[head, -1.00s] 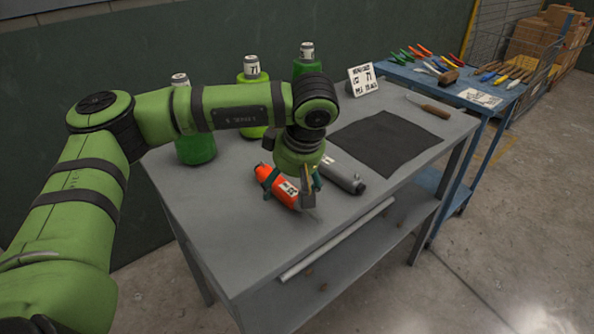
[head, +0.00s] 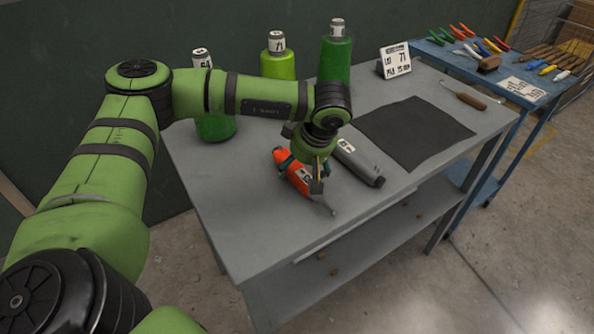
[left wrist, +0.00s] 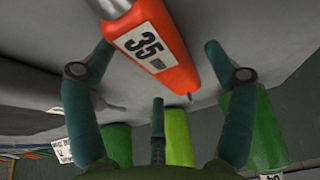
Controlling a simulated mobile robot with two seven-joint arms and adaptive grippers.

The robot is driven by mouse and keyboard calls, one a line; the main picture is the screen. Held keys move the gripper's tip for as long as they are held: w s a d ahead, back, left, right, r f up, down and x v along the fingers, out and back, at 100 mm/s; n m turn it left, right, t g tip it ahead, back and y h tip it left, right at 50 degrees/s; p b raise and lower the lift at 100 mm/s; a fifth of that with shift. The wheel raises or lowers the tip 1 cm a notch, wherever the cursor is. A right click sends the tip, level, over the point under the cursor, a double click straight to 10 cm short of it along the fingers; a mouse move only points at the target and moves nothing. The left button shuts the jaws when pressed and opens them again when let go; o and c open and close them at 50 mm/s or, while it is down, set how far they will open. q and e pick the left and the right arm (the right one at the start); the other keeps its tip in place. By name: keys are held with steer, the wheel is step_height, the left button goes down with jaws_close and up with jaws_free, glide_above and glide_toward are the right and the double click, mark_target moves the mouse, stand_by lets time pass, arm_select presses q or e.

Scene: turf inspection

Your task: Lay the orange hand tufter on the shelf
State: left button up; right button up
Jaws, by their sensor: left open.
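The orange hand tufter (head: 291,175) lies on the grey table top (head: 240,225), its thin tip pointing toward the front edge. It also shows in the left wrist view (left wrist: 160,50), with a white label reading 35. My left gripper (head: 308,178) is right over it, pointing down. Its teal fingers are spread, with the tufter between them in the left wrist view; I cannot tell whether they touch it. A lower shelf (head: 350,257) runs under the table top and holds a few small brown bits. My right gripper is not in view.
A grey tool (head: 362,164) lies close to the right of the tufter. Green bottles (head: 336,55) stand along the back. A dark mat (head: 415,133), a label stand (head: 396,60) and a brown-handled tool (head: 468,98) are farther right. A blue cart (head: 510,90) holds several tools.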

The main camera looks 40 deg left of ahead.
arm_select(q)
steer(key=c, duration=1.7)
steer(key=shift+r, duration=0.15)
jaws_close()
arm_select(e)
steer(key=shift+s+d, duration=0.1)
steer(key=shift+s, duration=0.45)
